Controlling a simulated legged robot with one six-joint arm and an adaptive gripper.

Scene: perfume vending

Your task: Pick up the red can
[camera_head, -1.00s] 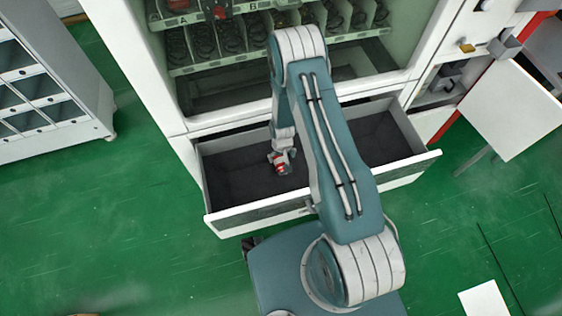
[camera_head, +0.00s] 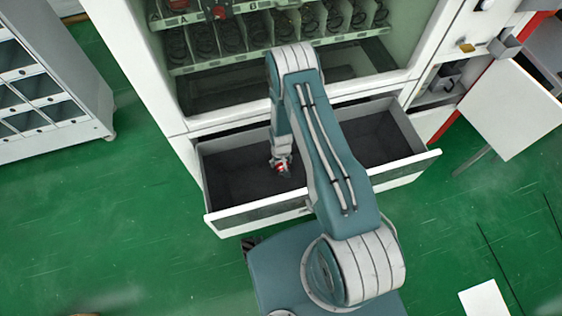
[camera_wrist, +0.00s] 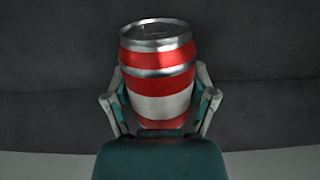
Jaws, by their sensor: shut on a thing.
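The red can (camera_wrist: 158,70), red with white and silver bands, stands between the two fingers of my gripper (camera_wrist: 160,100) in the wrist view. The fingers press on its left and right sides, so my gripper is shut on it. Its silver top faces up in that view, and its lower end is hidden behind my gripper's body. In the head view the can (camera_head: 282,167) shows as a small red spot at my gripper (camera_head: 281,165), over the dark inside of the open drawer (camera_head: 240,178). I cannot tell whether the can touches the drawer floor.
The drawer's white front wall (camera_head: 262,212) and side walls surround my gripper. The vending machine's shelves (camera_head: 280,45) rise behind it. An open white door (camera_head: 512,108) stands at the right and a white rack (camera_head: 45,85) at the left. Green floor (camera_head: 110,220) is clear at the left.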

